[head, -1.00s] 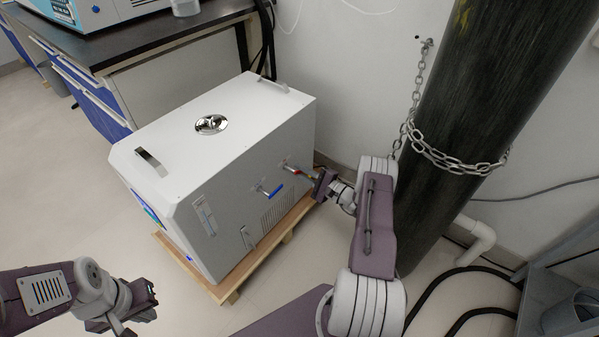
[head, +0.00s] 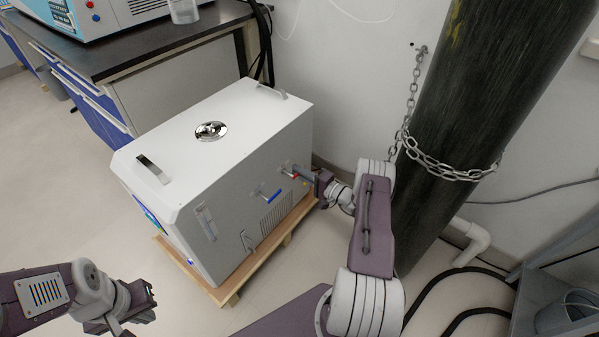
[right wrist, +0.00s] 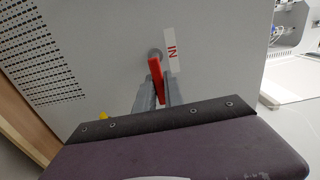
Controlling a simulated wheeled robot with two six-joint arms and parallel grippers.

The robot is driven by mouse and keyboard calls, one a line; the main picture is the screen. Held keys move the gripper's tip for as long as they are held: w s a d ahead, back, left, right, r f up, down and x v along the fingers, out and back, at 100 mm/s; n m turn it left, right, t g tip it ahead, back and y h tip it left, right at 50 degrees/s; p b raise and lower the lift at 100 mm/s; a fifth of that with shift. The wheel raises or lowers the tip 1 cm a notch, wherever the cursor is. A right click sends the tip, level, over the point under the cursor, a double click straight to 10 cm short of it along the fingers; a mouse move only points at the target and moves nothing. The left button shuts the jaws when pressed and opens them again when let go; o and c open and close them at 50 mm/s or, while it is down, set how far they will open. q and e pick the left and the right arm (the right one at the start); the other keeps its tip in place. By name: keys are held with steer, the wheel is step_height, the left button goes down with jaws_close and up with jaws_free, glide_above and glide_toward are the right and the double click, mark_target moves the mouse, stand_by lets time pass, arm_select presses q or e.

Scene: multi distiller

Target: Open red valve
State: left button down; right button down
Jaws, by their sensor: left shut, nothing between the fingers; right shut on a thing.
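The red valve handle (right wrist: 155,80) sits on the side panel of the white machine (head: 215,137), beside a white "IN" label (right wrist: 170,50). In the head view the red valve (head: 290,174) is small and partly hidden by my right gripper (head: 302,173). In the right wrist view the two grey fingers of my right gripper (right wrist: 159,93) are shut on the handle, one on each side. My left gripper (head: 150,301) is shut and empty, low at the left, away from the machine.
A blue valve handle (head: 271,196) is close by on the same panel. The machine stands on a wooden pallet (head: 262,250). A dark gas cylinder (head: 465,120) with a chain (head: 440,167) stands to the right of my right arm. A bench (head: 130,40) is behind. Floor at left is clear.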

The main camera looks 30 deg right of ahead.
stand_by(0.4)
steer(key=c, duration=1.4)
jaws_free()
steer(key=shift+c, duration=0.2)
